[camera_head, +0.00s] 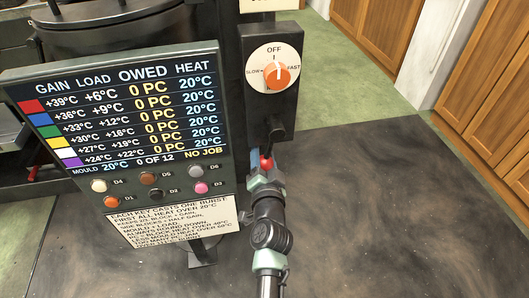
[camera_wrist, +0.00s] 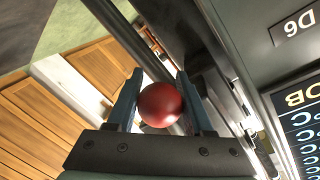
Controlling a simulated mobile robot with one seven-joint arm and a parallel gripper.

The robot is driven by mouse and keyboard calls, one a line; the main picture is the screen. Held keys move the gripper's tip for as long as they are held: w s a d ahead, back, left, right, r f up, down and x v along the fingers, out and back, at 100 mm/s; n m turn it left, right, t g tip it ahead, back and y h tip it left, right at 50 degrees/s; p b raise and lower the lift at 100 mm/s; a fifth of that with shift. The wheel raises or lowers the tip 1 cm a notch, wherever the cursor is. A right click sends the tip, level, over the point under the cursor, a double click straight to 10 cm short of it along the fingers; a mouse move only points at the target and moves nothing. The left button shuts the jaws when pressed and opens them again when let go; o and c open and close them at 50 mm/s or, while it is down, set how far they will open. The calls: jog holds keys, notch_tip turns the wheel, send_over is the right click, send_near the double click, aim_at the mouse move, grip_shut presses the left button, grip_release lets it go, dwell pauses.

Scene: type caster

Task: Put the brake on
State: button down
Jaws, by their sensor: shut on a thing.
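A red ball knob (camera_wrist: 160,104) sits between the two blue-grey fingers of my gripper (camera_wrist: 158,90) in the wrist view. The fingers are shut on it from both sides. In the head view the red knob (camera_head: 266,163) shows at the end of my gripper (camera_head: 261,158), below the dial post. I see no brake label, and my gripper hides part of the knob.
A dial (camera_head: 274,70) marked OFF, SLOW and FAST has an orange knob and stands above my gripper. A control board (camera_head: 125,120) with coloured keys and a readout is close on the left. Wooden cabinets (camera_head: 490,90) are at the right, beyond open dark floor (camera_head: 400,220).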

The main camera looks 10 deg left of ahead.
jog(key=shift+c, duration=1.5)
grip_release()
jog(key=shift+r, duration=0.1)
